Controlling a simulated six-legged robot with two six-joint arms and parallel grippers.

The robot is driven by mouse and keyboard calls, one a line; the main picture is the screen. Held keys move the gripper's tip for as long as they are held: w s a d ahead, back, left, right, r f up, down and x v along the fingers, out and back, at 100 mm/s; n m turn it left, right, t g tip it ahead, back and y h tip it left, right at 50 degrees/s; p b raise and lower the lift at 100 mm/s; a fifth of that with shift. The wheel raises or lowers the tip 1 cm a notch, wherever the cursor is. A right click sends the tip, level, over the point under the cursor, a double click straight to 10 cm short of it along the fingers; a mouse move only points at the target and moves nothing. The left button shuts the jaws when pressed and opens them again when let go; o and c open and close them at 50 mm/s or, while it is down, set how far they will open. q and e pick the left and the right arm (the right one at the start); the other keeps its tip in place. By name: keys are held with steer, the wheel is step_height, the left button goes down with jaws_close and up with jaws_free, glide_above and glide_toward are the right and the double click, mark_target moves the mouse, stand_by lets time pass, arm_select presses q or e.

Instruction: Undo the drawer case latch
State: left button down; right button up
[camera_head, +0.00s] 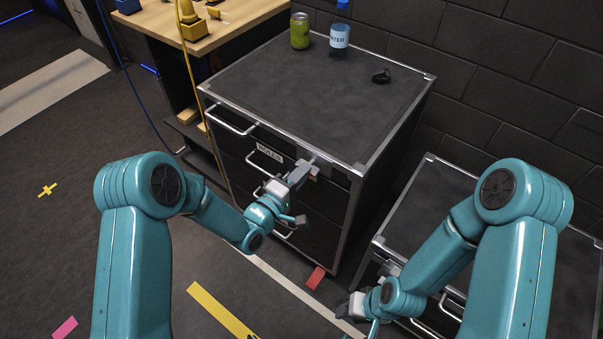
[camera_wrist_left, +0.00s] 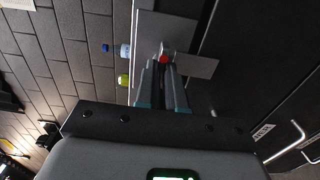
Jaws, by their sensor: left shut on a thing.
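The black drawer case (camera_head: 310,95) with metal edges stands in the middle of the head view. It has several drawers with bar handles and a label reading "ROLLS" (camera_head: 270,152). My left gripper (camera_head: 305,172) is at the upper right of the case's front. In the left wrist view its fingers (camera_wrist_left: 165,72) are closed together on the latch (camera_wrist_left: 164,52), a small grey part with a red end in front of a grey plate (camera_wrist_left: 195,65). The fingers cover part of the latch. My right gripper (camera_head: 358,308) is low in the head view, away from the case; its fingers are unclear.
A green can (camera_head: 300,31), a water bottle (camera_head: 339,39) and a small black object (camera_head: 381,76) stand on the case. A second dark cabinet (camera_head: 410,210) is at the right. A wooden bench (camera_head: 225,22) is behind left. A red block (camera_head: 316,278) lies on the floor.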

arm_select(q)
steer(key=shift+m+b, duration=8.9)
steer(key=shift+b, duration=4.3)
steer(key=shift+r, duration=0.1)
steer(key=c, duration=1.2)
jaws_free()
steer(key=shift+c, duration=0.2)
steer(key=p+v, duration=0.1)
steer(key=v, duration=1.5)
steer(key=shift+s, duration=0.2)
steer(key=shift+a, duration=0.15)
